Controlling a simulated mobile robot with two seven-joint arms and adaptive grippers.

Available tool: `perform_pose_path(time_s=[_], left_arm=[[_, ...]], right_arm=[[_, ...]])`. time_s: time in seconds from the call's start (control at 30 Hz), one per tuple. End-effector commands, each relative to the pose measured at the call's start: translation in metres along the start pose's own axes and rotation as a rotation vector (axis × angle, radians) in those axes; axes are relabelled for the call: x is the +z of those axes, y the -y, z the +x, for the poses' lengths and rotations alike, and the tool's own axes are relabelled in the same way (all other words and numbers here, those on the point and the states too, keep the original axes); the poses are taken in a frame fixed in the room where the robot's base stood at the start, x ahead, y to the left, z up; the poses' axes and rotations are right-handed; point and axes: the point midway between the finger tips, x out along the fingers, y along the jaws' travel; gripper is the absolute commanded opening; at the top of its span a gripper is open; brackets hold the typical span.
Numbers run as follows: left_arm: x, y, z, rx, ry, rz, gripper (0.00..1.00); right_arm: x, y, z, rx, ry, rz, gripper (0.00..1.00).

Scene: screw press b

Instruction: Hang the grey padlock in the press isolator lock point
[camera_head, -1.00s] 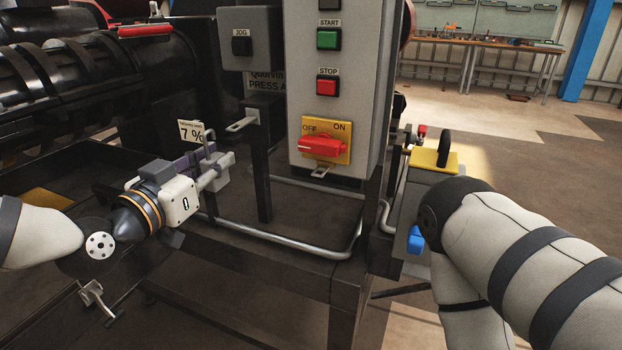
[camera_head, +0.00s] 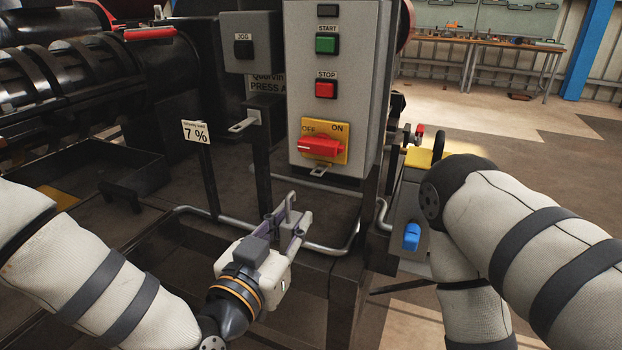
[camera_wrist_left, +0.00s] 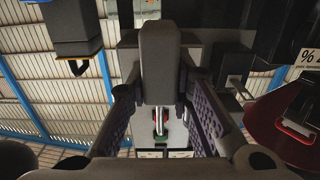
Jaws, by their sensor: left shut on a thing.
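My left gripper (camera_head: 284,228) is shut on the grey padlock (camera_head: 289,207) and holds it up in front of the press, below and left of the control box. In the left wrist view the padlock (camera_wrist_left: 160,65) is a grey block between the two fingers (camera_wrist_left: 160,112). The press isolator (camera_head: 324,143) is a yellow plate with a red handle lying level, between OFF and ON labels. A small metal tab (camera_head: 319,172), apparently the lock point, sticks out under it. The padlock is apart from the tab. My right arm shows, but its gripper is out of view.
A second metal tab (camera_head: 243,124) sits on a post below the JOG box (camera_head: 251,42). A bent metal rail (camera_head: 330,250) runs along the front of the press bed. A blue object (camera_head: 411,237) and a yellow-topped box (camera_head: 418,159) stand at right beside my right arm.

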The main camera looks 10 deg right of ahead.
Motion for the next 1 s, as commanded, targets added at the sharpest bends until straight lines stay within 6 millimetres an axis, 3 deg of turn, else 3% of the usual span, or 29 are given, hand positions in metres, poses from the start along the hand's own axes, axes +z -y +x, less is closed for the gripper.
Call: perform_pose_path(time_s=[0.5,1.0], left_arm=[[0.002,0.0,0.051,0.0,0.002,-0.001,0.0],[-0.001,0.0,0.056,-0.001,-0.001,0.0,0.0]], right_arm=[[0.014,-0.001,0.016,0.002,0.059,0.0,0.4],[0.014,-0.001,0.017,0.002,0.06,0.0,0.4]])
